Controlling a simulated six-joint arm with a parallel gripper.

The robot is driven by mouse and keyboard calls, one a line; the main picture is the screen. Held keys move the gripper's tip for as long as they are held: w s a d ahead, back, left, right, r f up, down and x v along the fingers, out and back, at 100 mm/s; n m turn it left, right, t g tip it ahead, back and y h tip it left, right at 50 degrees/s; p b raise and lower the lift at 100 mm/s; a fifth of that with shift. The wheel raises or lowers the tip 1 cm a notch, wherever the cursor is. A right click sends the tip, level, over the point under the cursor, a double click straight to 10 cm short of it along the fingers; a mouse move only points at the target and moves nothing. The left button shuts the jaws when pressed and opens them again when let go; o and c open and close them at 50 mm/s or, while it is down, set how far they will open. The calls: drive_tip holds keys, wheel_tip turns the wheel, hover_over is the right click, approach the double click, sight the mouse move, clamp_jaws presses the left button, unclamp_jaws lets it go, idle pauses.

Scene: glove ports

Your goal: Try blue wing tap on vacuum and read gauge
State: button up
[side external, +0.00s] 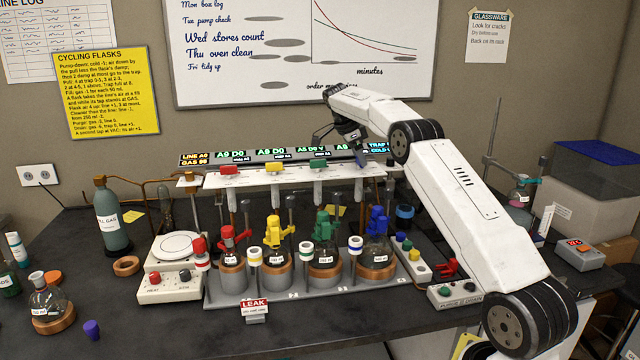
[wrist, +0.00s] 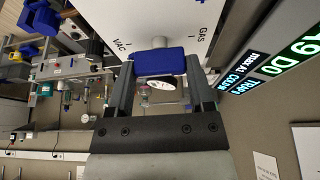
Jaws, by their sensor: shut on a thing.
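My gripper (wrist: 160,80) is shut on the blue wing tap (wrist: 158,62) in the wrist view, one finger on each side of it. The tap sits on the white manifold panel (wrist: 180,20), between the printed words VAC on the left and GAS on the right. Which word the tap is turned to I cannot tell. In the side view my gripper (side external: 357,148) is at the right end of the white manifold (side external: 265,178) and hides the blue tap. The display strip (side external: 272,155) reads LINE A0, GAS 90 and A9 D0; its right end shows TRAP and COLD, partly hidden.
Red (side external: 229,169), yellow (side external: 277,165) and green (side external: 318,164) taps stand along the manifold. Below are several flasks in cork rings, with a blue-topped flask (side external: 377,250) at the right. A LEAK sign (side external: 255,308) stands in front. The front bench is mostly clear.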

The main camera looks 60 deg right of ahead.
drive_tip(key=o, duration=1.2)
drive_tip(key=shift+o, duration=0.2)
drive_tip(key=shift+r, duration=0.2)
drive_tip(key=shift+r, duration=1.25)
drive_tip(key=s+a+r, duration=0.8)
drive_tip(key=s+r, duration=0.2)
drive_tip(key=s, duration=0.1)
drive_tip(key=shift+s, duration=0.25)
